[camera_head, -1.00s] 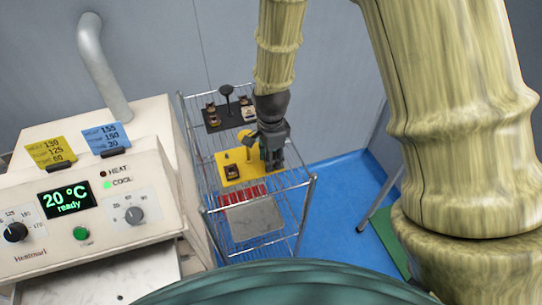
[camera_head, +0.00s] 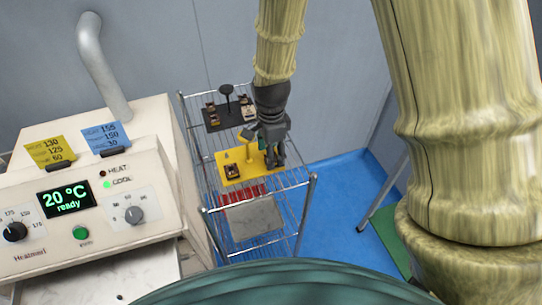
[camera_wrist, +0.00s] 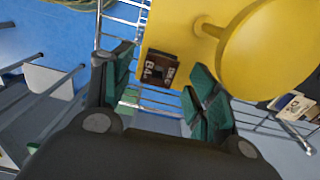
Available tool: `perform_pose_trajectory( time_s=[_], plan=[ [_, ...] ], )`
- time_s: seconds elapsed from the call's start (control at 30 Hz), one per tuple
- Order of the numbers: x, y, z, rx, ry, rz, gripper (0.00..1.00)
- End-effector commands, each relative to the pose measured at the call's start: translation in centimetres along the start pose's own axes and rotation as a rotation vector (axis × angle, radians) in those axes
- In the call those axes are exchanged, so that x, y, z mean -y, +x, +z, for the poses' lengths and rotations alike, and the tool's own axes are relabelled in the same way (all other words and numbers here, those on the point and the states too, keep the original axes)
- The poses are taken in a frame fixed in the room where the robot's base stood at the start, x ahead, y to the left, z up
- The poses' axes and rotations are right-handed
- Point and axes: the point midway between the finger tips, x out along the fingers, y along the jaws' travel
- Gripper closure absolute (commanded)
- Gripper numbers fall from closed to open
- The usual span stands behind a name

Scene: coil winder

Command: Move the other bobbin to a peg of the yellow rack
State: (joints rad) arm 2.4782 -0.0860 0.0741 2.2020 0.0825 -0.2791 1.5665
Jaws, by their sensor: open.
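The yellow rack (camera_head: 229,157) stands on the upper shelf of the wire cart, with a yellow post and round top. One dark bobbin (camera_head: 232,171) sits on its front left part. In the wrist view, a brown bobbin (camera_wrist: 163,69) with white-lettered labels sits on the yellow plate (camera_wrist: 185,30), beyond and between the fingers. My gripper (camera_head: 275,163) is at the rack's right side and hides part of it. In the wrist view my gripper (camera_wrist: 163,80) has its green-padded fingers apart, with nothing held. Free pegs cannot be made out clearly.
A black rack (camera_head: 226,123) with several bobbins and a dark post stands behind the yellow one. The wire cart (camera_head: 307,215) has a red item (camera_head: 240,192) and a grey plate (camera_head: 256,220) lower down. The Heatmari machine (camera_head: 100,215) stands at the left.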

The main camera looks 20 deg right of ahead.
Motion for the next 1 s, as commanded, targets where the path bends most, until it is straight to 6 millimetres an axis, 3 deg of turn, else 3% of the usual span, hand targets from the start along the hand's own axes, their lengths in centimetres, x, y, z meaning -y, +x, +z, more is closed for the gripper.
perform_pose_trajectory(
  time_s=[0.6,1.0],
  plan=[
    [0.0,-8.3,0.0,-0.001,0.000,-0.002,0.42],
    [0.0,-9.4,0.0,0.000,-0.001,0.000,0.42]
  ],
)
